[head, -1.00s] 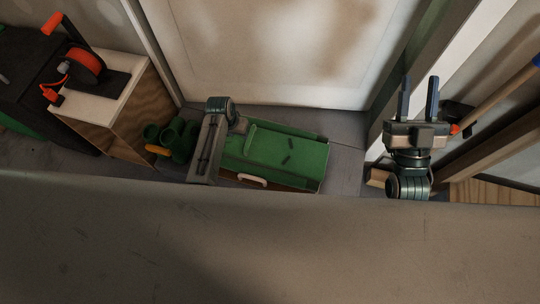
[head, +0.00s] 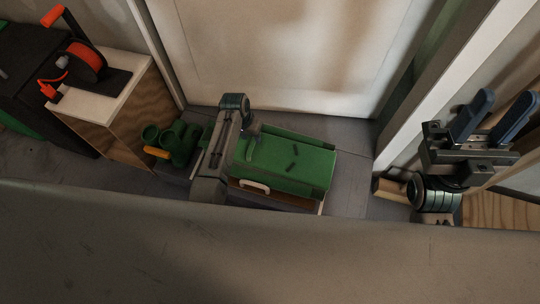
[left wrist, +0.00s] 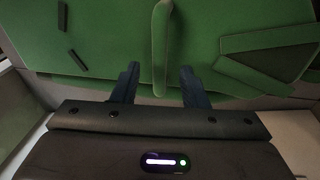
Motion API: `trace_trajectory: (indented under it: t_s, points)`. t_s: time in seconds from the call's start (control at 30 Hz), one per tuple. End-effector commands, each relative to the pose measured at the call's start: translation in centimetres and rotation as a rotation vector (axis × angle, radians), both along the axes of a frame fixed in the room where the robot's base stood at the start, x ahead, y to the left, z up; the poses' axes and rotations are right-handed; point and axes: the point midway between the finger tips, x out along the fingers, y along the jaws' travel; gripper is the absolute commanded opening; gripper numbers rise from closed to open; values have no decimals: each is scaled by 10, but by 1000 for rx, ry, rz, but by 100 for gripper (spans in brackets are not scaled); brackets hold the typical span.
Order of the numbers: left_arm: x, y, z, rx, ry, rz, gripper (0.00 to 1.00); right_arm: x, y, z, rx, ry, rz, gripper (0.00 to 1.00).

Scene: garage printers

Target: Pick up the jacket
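The jacket (head: 285,162) is green with dark patches and lies flat, folded, on a low box-like support near the white door. In the left wrist view the jacket (left wrist: 105,45) fills the upper part, with a raised green ridge down its middle. My left gripper (left wrist: 160,68) is open, and the ridge lies between its two fingertips with a gap on each side. In the head view my left arm covers the jacket's left end, and the left fingers are hard to make out. My right gripper (head: 494,104) is open and empty at the far right, well away from the jacket.
Green boots (head: 178,142) stand left of the jacket. Further left a wooden cabinet (head: 128,118) carries an orange reel (head: 86,62). The white door (head: 290,50) is behind the jacket. Wooden pieces (head: 500,210) are beside my right gripper. Some grey floor right of the jacket is clear.

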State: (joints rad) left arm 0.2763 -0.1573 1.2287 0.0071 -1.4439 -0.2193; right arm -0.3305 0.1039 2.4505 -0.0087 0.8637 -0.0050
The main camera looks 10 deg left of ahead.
Motion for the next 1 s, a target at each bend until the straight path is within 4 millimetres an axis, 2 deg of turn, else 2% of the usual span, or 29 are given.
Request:
trace_trajectory:
  t_s: [0.1,0.27,0.53,0.73,1.0]
  points:
    - [1,-3,-20,0,0,0,40,0,0,-8,6,-18,-1,36]
    - [3,-7,-43,0,0,0,40,0,-1,-10,15,-43,-3,36]
    - [3,-8,-45,0,-1,0,40,-2,-1,-4,17,-58,-2,36]
    - [3,-8,-45,0,-1,0,1,-2,-1,-5,17,-54,-2,36]
    - [3,-7,-45,0,0,0,0,-1,-1,-6,20,-51,-3,36]
